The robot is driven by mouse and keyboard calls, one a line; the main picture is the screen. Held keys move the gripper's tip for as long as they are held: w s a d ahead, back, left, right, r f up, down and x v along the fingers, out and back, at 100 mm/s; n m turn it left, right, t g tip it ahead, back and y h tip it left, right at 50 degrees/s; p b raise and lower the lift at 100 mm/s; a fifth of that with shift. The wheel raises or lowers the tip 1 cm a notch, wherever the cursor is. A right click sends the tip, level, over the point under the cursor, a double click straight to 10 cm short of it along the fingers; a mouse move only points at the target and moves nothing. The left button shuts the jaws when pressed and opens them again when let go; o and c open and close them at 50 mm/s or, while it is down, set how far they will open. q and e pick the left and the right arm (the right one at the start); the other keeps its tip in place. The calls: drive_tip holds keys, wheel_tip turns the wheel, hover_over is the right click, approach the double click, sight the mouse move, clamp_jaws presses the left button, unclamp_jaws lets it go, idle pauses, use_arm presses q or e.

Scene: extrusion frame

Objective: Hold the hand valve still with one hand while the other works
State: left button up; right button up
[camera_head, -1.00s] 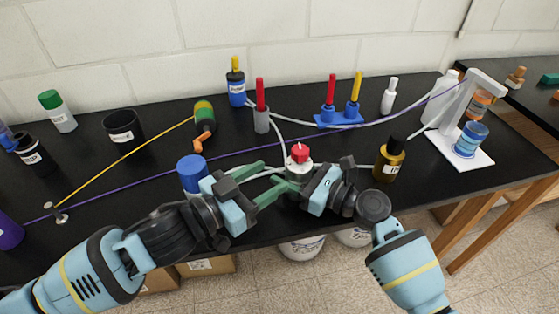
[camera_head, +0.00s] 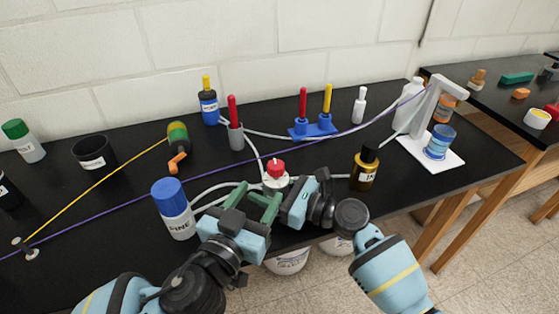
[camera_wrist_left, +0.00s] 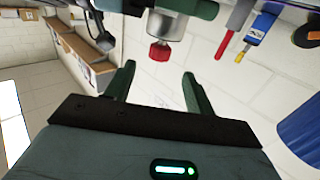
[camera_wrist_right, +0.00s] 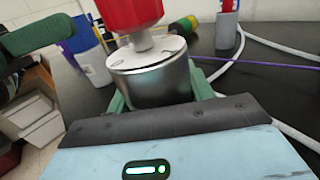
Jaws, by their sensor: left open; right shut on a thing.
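The hand valve has a red knob (camera_head: 276,168) on a silver metal body (camera_wrist_right: 150,78) with a pale top. It stands upright near the table's front edge. My right gripper (camera_wrist_right: 158,95) is shut on the metal body, below the knob. My left gripper (camera_head: 255,195) is open and empty at the near left of the valve. In the left wrist view the red knob (camera_wrist_left: 160,51) shows just beyond the gap between the open fingertips (camera_wrist_left: 158,72), apart from them. The valve's lower part is hidden behind my right gripper in the head view.
A blue-capped bottle (camera_head: 173,208) stands close left of my left gripper. A dark amber bottle (camera_head: 364,168) stands right of the valve. White tubes (camera_head: 215,189) run around the valve. A purple line (camera_head: 120,211) crosses the table behind it. The table's front edge is near.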

sight(282, 165)
use_arm(q)
drive_tip(key=x, duration=1.1)
drive_tip(key=c, duration=1)
drive_tip(key=shift+s+d+f+m+g+h, duration=0.1)
drive_tip(key=shift+d+f+m+g+h, duration=0.15)
drive_tip(key=shift+m+g+h, duration=0.25)
drive_tip(key=shift+r+m+g+h, duration=0.15)
drive_tip(key=shift+m+g+h, duration=0.25)
drive_tip(key=shift+m+h, duration=0.55)
drive_tip(key=shift+s+d+m+g+h, duration=0.1)
drive_tip(key=shift+s+m+g+h, duration=0.05)
drive_tip(key=shift+m+g+h, duration=1)
drive_tip(key=shift+h, duration=0.4)
drive_tip(key=o, duration=1)
